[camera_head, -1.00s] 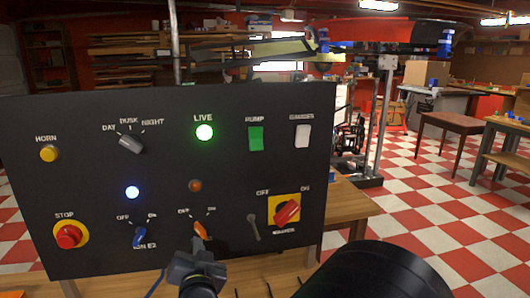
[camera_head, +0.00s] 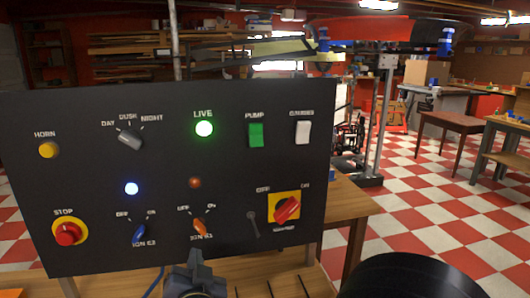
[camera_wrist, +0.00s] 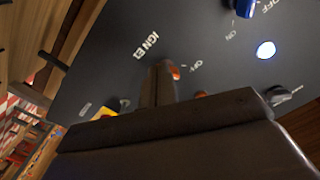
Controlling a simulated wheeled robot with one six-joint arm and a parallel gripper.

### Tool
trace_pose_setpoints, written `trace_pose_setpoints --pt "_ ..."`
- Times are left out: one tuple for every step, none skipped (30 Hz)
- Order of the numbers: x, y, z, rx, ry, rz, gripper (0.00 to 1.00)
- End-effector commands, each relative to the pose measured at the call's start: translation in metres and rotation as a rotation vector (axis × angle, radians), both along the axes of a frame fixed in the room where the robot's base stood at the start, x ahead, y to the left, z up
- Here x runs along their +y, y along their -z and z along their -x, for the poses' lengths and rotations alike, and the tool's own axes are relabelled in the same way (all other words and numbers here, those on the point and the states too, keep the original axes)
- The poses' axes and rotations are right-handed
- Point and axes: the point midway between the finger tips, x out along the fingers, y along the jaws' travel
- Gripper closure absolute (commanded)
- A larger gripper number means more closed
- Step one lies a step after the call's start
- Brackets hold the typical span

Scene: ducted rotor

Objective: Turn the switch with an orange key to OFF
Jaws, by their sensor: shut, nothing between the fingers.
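The orange key (camera_head: 200,228) is on the lower middle of the black panel, on a switch with OFF at upper left and ON at upper right. It tilts from upper left to lower right, its upper end toward OFF. The round lamp (camera_head: 195,183) above it is dull orange, not bright. My gripper (camera_head: 195,256) is shut and empty, just below the key and in front of the panel. In the wrist view the closed fingers (camera_wrist: 158,88) partly hide the orange key (camera_wrist: 174,72); whether they touch is unclear.
A blue key (camera_head: 139,233) sits to the left, tilted toward ON, under a lit blue lamp (camera_head: 131,188). The red STOP button (camera_head: 68,233), a toggle lever (camera_head: 252,223) and a red rotary switch (camera_head: 287,208) on yellow are nearby. A green LIVE lamp (camera_head: 204,129) glows.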

Motion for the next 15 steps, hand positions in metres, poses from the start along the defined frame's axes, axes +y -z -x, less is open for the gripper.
trace_pose_setpoints --pt "-0.001 -0.001 0.007 0.000 -0.002 0.000 1.00" --pt "-0.001 -0.001 0.009 0.000 -0.003 -0.001 1.00" --pt "-0.002 0.000 0.013 -0.001 -0.003 0.000 1.00" --pt "-0.003 0.000 0.015 0.000 -0.002 0.000 1.00" --pt "-0.004 0.000 0.016 0.000 -0.001 0.000 1.00" --pt "-0.004 0.000 0.017 0.000 0.000 0.000 1.00" --pt "-0.005 0.000 0.018 0.000 0.000 0.000 1.00" --pt "-0.005 0.000 0.018 0.000 0.000 0.000 1.00" --pt "-0.005 0.000 0.018 0.000 0.000 0.000 1.00" --pt "-0.005 0.000 0.018 0.000 0.001 0.000 1.00" --pt "-0.005 0.000 0.018 0.000 0.001 0.000 1.00" --pt "-0.005 0.000 0.018 0.000 0.000 0.000 1.00" --pt "-0.005 0.000 0.018 0.000 0.000 0.000 1.00" --pt "-0.005 0.000 0.018 0.000 0.000 0.000 1.00" --pt "-0.005 0.000 0.018 0.000 0.000 0.002 1.00"
